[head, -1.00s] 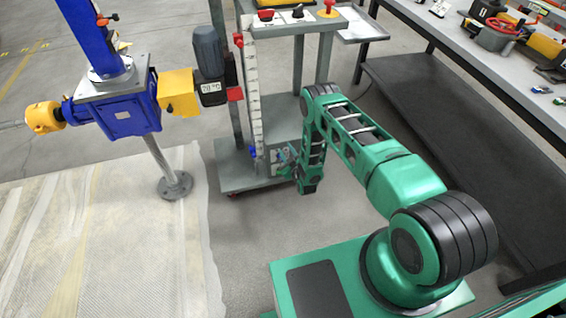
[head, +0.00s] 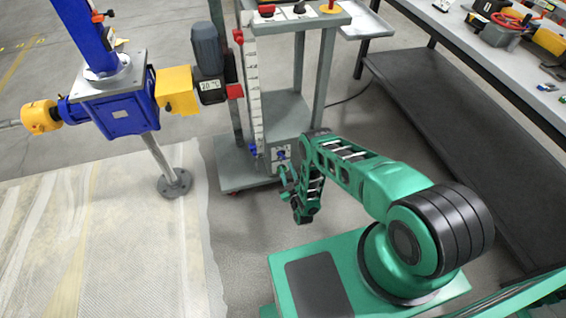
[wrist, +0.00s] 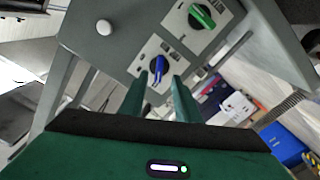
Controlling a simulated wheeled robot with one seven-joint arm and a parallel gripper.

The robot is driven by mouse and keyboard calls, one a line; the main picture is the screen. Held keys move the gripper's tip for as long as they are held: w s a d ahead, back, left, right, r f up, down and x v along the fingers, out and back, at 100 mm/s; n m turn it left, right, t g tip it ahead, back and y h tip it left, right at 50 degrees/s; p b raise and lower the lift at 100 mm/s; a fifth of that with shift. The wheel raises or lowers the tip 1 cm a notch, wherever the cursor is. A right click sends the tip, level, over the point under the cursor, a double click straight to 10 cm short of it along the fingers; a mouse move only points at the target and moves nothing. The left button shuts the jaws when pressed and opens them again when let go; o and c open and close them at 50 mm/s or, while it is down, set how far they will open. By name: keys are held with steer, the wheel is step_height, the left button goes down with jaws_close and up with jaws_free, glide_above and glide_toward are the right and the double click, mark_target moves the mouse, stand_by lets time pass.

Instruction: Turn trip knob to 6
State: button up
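Two knobs sit on white plates on the grey cart's panel in the wrist view: a blue knob (wrist: 157,66) and a green knob (wrist: 202,15) above right of it. The print on the plates is too small and tilted to read, so I cannot tell which is the trip knob or its setting. My gripper (wrist: 160,80) is open and empty, its two green fingers apart, with the blue knob showing just beyond and between the tips. In the head view a blue knob (head: 281,155) shows on the cart's lower panel, and my gripper (head: 284,174) is just in front of it.
The grey cart (head: 235,165) carries a tall white scale (head: 253,90) and a top shelf with controls. A blue screw jack (head: 120,113) with yellow parts stands left. A workbench (head: 480,70) with tools runs along the right. Open floor lies around the cart's front.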

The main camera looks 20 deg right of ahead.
mark_target(283, 158)
steer(key=shift+w, duration=2.7)
steer(key=shift+c, duration=0.3)
jaws_close()
